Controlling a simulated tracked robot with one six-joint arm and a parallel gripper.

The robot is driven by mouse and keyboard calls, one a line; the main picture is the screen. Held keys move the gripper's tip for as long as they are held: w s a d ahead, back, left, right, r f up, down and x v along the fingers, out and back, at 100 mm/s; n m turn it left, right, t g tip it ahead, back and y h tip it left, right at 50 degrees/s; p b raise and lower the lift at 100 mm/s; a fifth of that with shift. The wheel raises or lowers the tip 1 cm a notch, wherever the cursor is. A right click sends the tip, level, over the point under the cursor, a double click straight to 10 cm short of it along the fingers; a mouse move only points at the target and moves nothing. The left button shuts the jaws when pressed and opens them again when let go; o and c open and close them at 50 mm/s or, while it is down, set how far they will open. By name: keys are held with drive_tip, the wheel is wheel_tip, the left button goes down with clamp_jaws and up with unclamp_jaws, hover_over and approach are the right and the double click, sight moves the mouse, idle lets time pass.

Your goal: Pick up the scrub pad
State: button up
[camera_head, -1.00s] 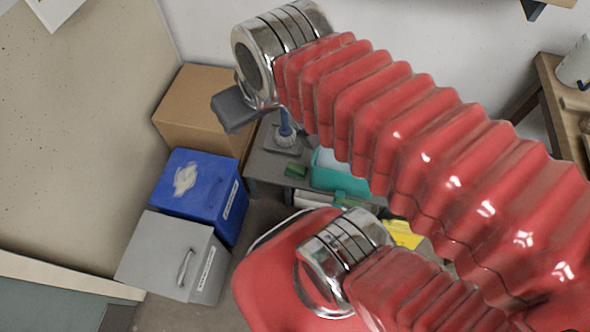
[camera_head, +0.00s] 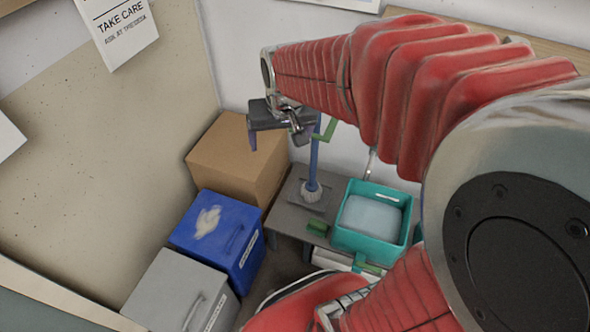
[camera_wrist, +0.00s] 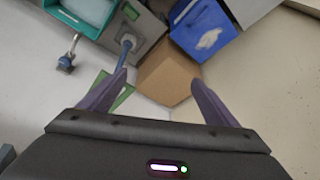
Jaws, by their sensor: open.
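A small dark green block, which looks like the scrub pad (camera_head: 317,228), lies on the grey table (camera_head: 290,222) in the head view, left of the teal tub. My gripper (camera_head: 275,138) is up near the wall, well above the cardboard box and apart from the pad. In the wrist view my gripper (camera_wrist: 158,78) has its two purple fingers wide apart with nothing between them.
A blue-handled brush (camera_head: 314,165) stands upright on the table behind the pad. A teal tub (camera_head: 407,232) with pale contents sits beside it. A cardboard box (camera_head: 240,160), a blue bin (camera_head: 222,235) and a grey bin (camera_head: 165,290) stand to the left.

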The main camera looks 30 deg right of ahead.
drive_tip(key=w+d+f+m+g, duration=0.1)
drive_tip(key=w+d+f, duration=0.2)
drive_tip(key=w+f, duration=0.15)
drive_tip(key=w+d+f+m, duration=0.1)
drive_tip(key=w+d+f, duration=0.15)
drive_tip(key=f, duration=0.35)
drive_tip(key=m+g, duration=0.3)
drive_tip(key=m, duration=0.3)
hover_over(317, 226)
wheel_tip(317, 226, down, 41)
drive_tip(key=shift+f+y, duration=0.15)
drive_tip(key=shift+y, duration=0.15)
drive_tip(key=shift+d+f, duration=0.1)
drive_tip(key=shift+f, duration=4.75)
